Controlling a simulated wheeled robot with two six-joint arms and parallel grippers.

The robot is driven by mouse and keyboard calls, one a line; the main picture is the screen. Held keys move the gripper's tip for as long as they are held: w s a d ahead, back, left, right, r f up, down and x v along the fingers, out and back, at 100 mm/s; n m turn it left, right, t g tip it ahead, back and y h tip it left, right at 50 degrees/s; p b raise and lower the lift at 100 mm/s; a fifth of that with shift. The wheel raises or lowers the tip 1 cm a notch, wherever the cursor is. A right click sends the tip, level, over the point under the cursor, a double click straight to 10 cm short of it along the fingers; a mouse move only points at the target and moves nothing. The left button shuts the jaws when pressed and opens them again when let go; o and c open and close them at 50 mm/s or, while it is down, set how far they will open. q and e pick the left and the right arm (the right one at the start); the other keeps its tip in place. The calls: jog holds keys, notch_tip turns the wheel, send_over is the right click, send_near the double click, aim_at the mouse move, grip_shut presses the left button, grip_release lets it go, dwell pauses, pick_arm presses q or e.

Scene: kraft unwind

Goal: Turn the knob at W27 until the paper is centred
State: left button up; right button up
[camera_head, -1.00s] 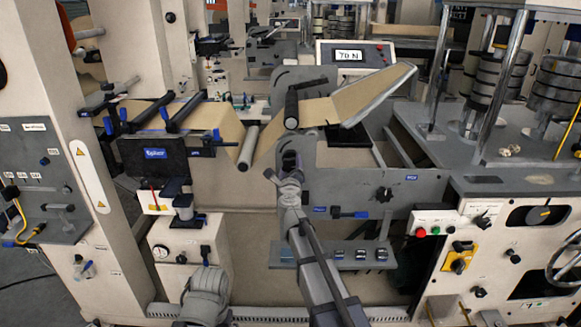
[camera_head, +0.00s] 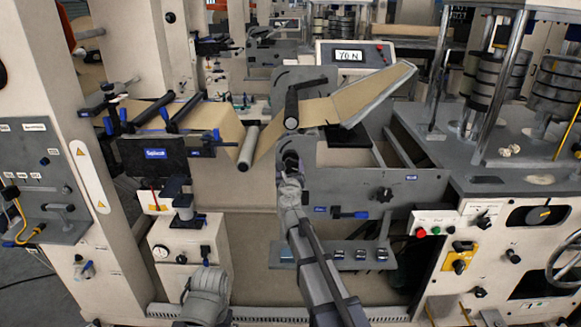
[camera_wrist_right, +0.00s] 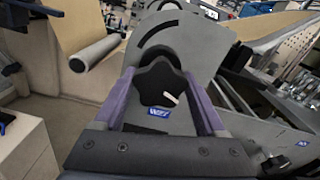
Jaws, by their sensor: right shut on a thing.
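The knob at W27 (camera_wrist_right: 154,88) is black and star-shaped, with a white mark on its face at the lower right. The blue label (camera_wrist_right: 159,114) sits just below it. In the right wrist view my right gripper (camera_wrist_right: 160,76) has one purple finger on each side of the knob and is shut on it. In the head view my right gripper (camera_head: 290,161) hides the knob on the grey side plate. The brown paper (camera_head: 322,110) runs over the rollers and up the sloped plate; it also shows in the right wrist view (camera_wrist_right: 85,22).
A display box (camera_head: 352,54) stands behind the paper. A bare roller (camera_head: 248,148) is left of the gripper. Another black knob (camera_head: 384,194) and a blue-handled lever (camera_head: 348,213) are on the side plate. A button panel (camera_head: 434,223) is to the right.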

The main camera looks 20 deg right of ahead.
jog(key=m, duration=0.5)
jog(key=shift+m, duration=0.3)
jog(key=m, duration=0.5)
jog(key=shift+m, duration=0.3)
jog(key=o, duration=1.3)
jog(key=v, duration=0.7)
